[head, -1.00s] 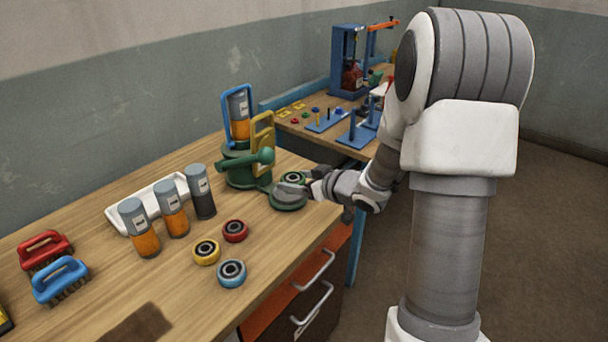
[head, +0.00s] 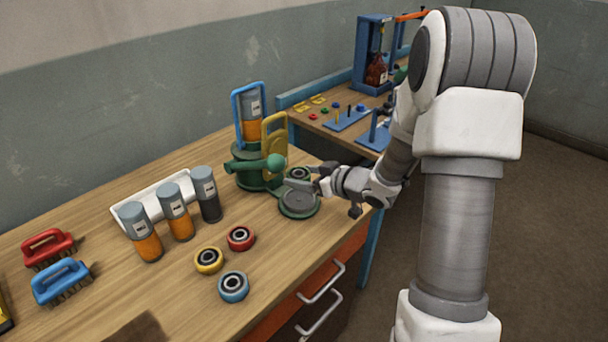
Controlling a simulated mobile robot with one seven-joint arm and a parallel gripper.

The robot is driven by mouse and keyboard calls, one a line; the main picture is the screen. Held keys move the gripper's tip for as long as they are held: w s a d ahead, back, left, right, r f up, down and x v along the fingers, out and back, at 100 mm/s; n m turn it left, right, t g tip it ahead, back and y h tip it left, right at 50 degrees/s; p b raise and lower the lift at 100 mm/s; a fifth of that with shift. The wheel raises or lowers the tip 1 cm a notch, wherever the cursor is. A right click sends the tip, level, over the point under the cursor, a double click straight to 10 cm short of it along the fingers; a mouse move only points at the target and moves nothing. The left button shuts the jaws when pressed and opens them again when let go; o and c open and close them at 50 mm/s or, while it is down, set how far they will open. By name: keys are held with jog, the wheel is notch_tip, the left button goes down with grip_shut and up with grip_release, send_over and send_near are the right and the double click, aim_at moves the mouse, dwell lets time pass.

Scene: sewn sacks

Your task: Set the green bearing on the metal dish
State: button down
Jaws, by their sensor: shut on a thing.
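The green bearing (head: 298,173), a small ring with a dark centre, shows at my gripper's fingertips. My gripper (head: 303,184) reaches in from the right and is shut on it; the fingers hide part of its near side. The metal dish (head: 299,204), a round grey plate with a green rim, lies just below the bearing in the picture, near the bench's right edge. The dish top that shows is bare. The bearing appears apart from the dish, but its exact height cannot be told.
A green device (head: 250,168) with yellow and blue handles stands left of the dish. Red (head: 241,238), yellow (head: 209,260) and blue (head: 233,287) bearings lie in front. Canisters (head: 175,212), a white tray (head: 128,205) and two brushes (head: 62,282) are further left.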

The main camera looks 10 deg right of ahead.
aim_at(303, 202)
jog(key=shift+f+b, duration=2.1)
jog(key=shift+f, duration=0.4)
jog(key=shift+f, duration=0.55)
jog(key=shift+c, duration=0.9)
grip_release()
jog(key=shift+p+v, duration=1.85)
jog(key=shift+v, duration=2.4)
jog(key=shift+p+v, duration=0.5)
jog(key=shift+v, duration=0.75)
jog(key=shift+f, duration=0.15)
